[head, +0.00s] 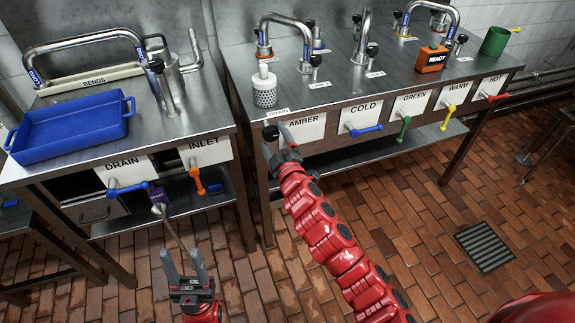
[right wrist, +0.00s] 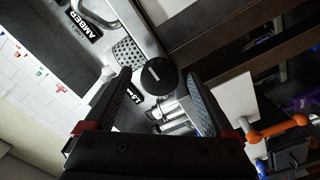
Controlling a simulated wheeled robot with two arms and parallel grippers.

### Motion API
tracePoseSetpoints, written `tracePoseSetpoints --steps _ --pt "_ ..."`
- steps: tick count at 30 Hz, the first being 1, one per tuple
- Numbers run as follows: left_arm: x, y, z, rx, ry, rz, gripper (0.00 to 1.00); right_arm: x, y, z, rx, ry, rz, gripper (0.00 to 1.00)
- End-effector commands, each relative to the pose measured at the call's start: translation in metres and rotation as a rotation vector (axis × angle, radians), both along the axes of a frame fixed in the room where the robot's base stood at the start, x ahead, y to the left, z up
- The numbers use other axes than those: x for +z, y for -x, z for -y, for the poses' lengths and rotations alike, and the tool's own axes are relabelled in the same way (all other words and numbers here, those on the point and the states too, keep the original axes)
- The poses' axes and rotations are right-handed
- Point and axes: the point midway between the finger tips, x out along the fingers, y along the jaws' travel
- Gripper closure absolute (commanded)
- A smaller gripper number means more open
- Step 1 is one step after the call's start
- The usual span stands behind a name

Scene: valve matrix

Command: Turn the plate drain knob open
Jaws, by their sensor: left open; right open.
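A round black knob (right wrist: 157,75) with a short white line across its face shows in the right wrist view; I take it for the plate drain knob. In the head view it is a small dark knob (head: 270,132) at the table's front edge, left of the AMBER label. My right gripper (head: 281,143) is open there. In the right wrist view its fingertips (right wrist: 158,82) stand on either side of the knob; I cannot tell whether they touch it. My left gripper (head: 185,267) is open and empty, low in front of the left table, apart from the knob.
A blue DRAIN lever (head: 127,188) and an orange INLET lever (head: 197,181) are on the left table's front. A blue tray (head: 72,128) sits on top. A perforated white cylinder (head: 264,90) stands behind the knob. Coloured levers line the right table's front, starting with blue (head: 364,130).

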Motion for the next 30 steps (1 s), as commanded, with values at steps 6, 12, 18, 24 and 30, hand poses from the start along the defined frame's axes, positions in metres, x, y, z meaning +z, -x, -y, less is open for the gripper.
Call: tracePoseSetpoints --steps 6,12,18,24,30 --pt "-0.003 0.0 0.0 0.0 0.0 0.0 0.5 -0.001 0.038 0.01 0.002 0.001 0.001 0.11" --pt "-0.005 0.0 0.0 0.0 0.0 0.0 0.5 -0.001 0.077 0.021 0.0 -0.001 0.0 0.11" --pt "-0.007 0.0 0.0 0.0 0.0 0.0 0.5 -0.002 0.117 0.033 -0.004 0.001 -0.003 0.11" --pt "-0.006 0.0 0.0 0.0 0.0 0.0 0.5 -0.001 0.144 0.04 -0.003 0.001 -0.002 0.11" --pt "-0.007 0.0 0.0 0.0 0.0 0.0 0.5 0.0 0.154 0.041 0.0 -0.001 -0.002 0.11"
